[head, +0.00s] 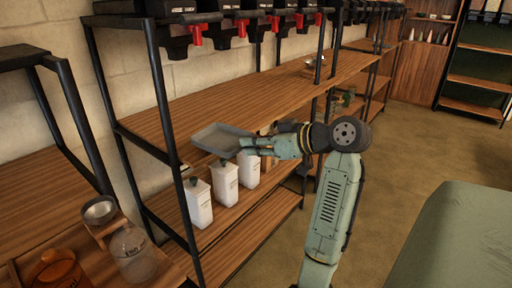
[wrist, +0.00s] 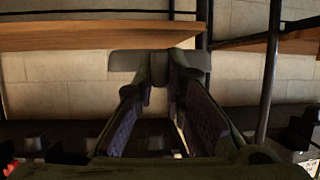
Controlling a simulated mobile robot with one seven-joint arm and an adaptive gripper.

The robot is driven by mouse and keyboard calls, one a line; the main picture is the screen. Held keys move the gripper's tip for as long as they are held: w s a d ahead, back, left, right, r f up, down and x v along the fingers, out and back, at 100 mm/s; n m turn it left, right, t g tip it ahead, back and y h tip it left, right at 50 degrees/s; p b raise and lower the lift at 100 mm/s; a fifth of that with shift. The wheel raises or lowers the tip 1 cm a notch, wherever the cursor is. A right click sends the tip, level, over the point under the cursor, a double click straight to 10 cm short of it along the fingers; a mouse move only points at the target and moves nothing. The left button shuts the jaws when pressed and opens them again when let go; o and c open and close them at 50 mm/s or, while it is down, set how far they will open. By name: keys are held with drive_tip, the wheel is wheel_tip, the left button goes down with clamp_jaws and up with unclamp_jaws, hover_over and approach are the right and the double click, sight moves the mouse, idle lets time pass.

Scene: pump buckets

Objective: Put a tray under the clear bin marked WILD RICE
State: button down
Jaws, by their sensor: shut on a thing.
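A shallow grey rectangular tray (head: 221,139) is held at the front edge of the middle wooden shelf (head: 170,117), just above or at shelf level. My gripper (head: 248,146) is shut on the tray's right-hand edge. In the wrist view the picture looks upside down; the tray (wrist: 126,66) shows beyond the fingertips of my gripper (wrist: 160,72). A row of dark dispensers with red levers (head: 196,36) hangs above the shelf. The clear bins are mostly cut off at the top, and I cannot read WILD RICE on any label.
White bottles (head: 198,202) stand on the lower shelf beneath the tray. A black shelf post (head: 160,130) is to its left. Small metal bowls (head: 313,64) sit farther along the middle shelf. Much of the middle shelf is bare. A clear jar (head: 132,255) stands at lower left.

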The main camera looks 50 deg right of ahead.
sight(218, 138)
drive_tip(key=r+x, duration=0.1)
drive_tip(key=x, duration=0.7)
drive_tip(key=w+d+r+b+x, duration=0.1)
drive_tip(key=x, duration=0.4)
drive_tip(key=shift+w+r, duration=0.15)
drive_tip(key=shift+r, duration=0.2)
drive_tip(key=shift+x, duration=1.1)
drive_tip(key=shift+d+f, duration=0.15)
drive_tip(key=shift+f, duration=0.35)
drive_tip(key=c, duration=1.6)
unclamp_jaws()
drive_tip(key=shift+o, duration=0.2)
drive_tip(key=v, duration=1.1)
drive_tip(key=shift+s+r, duration=0.3)
drive_tip(key=shift+s, duration=0.15)
